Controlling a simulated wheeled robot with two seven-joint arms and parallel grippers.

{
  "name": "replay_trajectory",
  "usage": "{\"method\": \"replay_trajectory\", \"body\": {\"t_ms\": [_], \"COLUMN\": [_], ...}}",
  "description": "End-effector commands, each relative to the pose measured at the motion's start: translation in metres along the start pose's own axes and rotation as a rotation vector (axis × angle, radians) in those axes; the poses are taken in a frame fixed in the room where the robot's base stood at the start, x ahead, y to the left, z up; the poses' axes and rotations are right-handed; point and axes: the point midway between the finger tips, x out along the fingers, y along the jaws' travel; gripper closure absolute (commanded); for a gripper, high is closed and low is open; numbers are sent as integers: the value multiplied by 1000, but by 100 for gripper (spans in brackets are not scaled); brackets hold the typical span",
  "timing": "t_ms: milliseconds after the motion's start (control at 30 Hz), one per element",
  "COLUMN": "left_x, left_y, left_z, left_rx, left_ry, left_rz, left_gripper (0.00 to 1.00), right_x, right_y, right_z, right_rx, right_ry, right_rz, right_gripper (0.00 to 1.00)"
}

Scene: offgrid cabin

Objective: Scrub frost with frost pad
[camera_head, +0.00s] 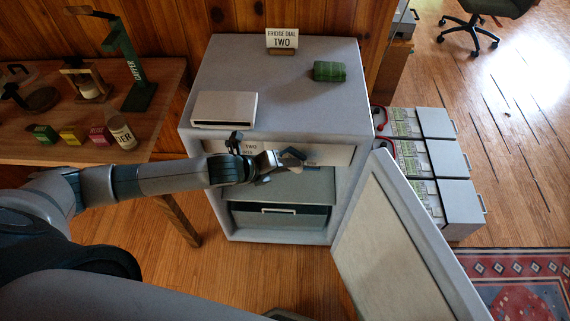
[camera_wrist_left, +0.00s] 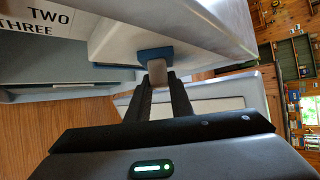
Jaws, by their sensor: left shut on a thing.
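The grey fridge (camera_head: 365,90) stands open in the head view, its door (camera_head: 400,245) swung out to the right. My left gripper (camera_head: 284,162) is at the upper part of the opening. It is shut on the grey grip of the frost pad (camera_wrist_left: 156,52), a blue pad in the left wrist view. The pad is at a pale surface (camera_wrist_left: 195,22) of the fridge; I cannot tell whether it touches. No frost stands out clearly there. My right gripper is not in view.
A sign (camera_head: 282,40) reading "FRIDGE DIAL TWO", a green bundle (camera_head: 330,71) and a white box (camera_head: 224,109) are on the fridge top. A wooden table (camera_head: 165,85) with small goods is at left. Batteries (camera_head: 433,123) stand at right, behind the open door.

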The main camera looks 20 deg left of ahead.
Motion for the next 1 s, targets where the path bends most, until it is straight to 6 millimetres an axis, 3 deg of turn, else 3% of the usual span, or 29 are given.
{"method": "replay_trajectory", "body": {"t_ms": [300, 1000], "left_x": [14, 23], "left_y": [-18, -28], "left_z": [-7, -12], "left_rx": [1, 0], "left_ry": [-2, -1], "left_rz": [-1, -3], "left_gripper": [100, 100], "right_x": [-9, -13], "right_y": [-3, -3], "right_z": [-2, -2], "right_rx": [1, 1], "right_ry": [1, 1], "right_rz": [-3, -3], "right_gripper": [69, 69]}}
